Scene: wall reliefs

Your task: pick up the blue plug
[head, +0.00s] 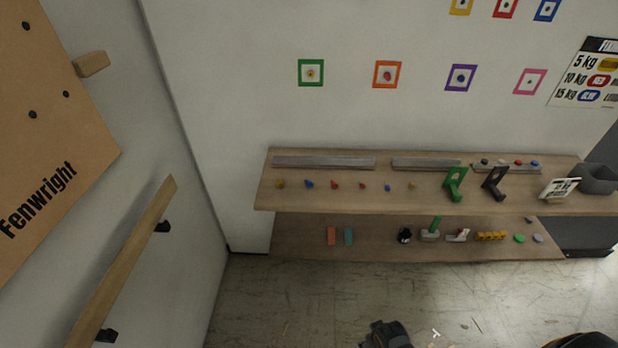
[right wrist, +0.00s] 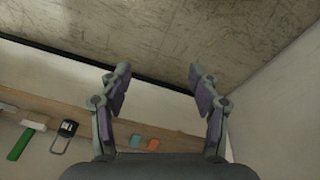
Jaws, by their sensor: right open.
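Two small blue plugs stand in a row on the upper wooden shelf in the head view: one blue plug (head: 309,184) towards the left, between a yellow and a red plug, and another blue plug (head: 387,188) further right, between a red and a yellow plug. My right gripper (right wrist: 160,92) is open and empty in the right wrist view, with nothing between its fingers. No blue plug can be made out in that view. A dark piece of my arm shows at the bottom edge of the head view. My left gripper is not recognisable in any view.
The upper shelf (head: 330,202) also bears green and black brackets and a grey bowl (head: 595,178). The lower shelf (head: 300,245) holds orange and teal blocks and several small items. A wooden rail (head: 125,260) runs along the left wall. The floor in front is mostly clear.

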